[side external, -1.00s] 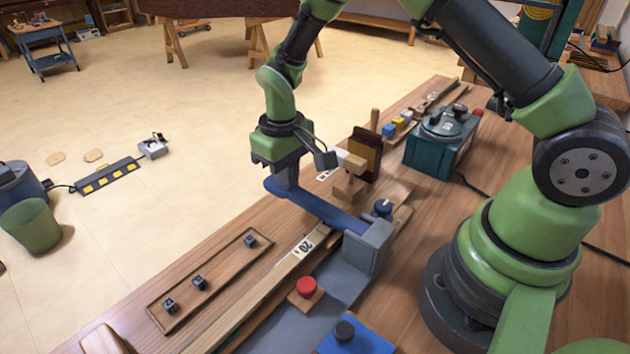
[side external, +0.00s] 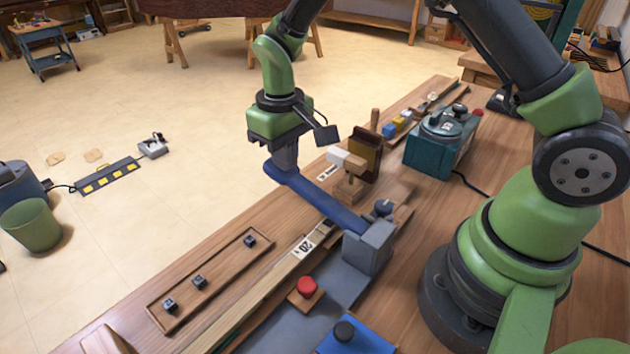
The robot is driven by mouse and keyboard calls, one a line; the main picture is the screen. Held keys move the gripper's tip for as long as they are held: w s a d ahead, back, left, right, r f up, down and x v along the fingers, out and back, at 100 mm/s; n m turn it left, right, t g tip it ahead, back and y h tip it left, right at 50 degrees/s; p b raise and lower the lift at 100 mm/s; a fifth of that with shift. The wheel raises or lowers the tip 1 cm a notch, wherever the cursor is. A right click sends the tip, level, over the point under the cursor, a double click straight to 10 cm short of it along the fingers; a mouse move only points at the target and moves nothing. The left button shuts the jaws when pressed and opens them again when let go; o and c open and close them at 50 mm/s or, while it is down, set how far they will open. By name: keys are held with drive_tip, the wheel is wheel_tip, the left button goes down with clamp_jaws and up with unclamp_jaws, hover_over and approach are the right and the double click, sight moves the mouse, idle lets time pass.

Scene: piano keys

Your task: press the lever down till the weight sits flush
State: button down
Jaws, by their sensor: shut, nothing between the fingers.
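The lever is a blue bar (side external: 325,203) that runs from a grey block (side external: 370,246) up and left to its rounded free end. The bar slopes, with its free end raised above the bench. My gripper (side external: 286,164) points down over the free end; its fingers are shut with nothing between them. The fingertips are at the top of the lever end and appear to touch it, though the contact is partly hidden. I cannot tell which thing is the weight.
A wooden tray (side external: 210,280) with small dark cubes lies at the front left of the bench. A red button (side external: 307,287) and a blue box (side external: 355,340) with a black knob stand in front. A wooden stand (side external: 350,185) and a teal machine (side external: 440,143) are behind the lever.

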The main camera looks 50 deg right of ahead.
drive_tip(key=shift+r, duration=3.05)
drive_tip(key=shift+s+r, duration=0.1)
drive_tip(key=shift+r, duration=0.3)
drive_tip(key=s+d+r+m+t+y, duration=0.1)
drive_tip(key=s+r+m+t, duration=0.15)
drive_tip(key=s+r, duration=0.7)
drive_tip(key=s+r+m+t+y, duration=0.1)
drive_tip(key=s+r+t, duration=0.2)
drive_tip(key=s, duration=0.7)
drive_tip(key=shift+s+r+t, duration=0.15)
drive_tip(key=shift+r+t, duration=0.05)
drive_tip(key=shift+t, duration=0.65)
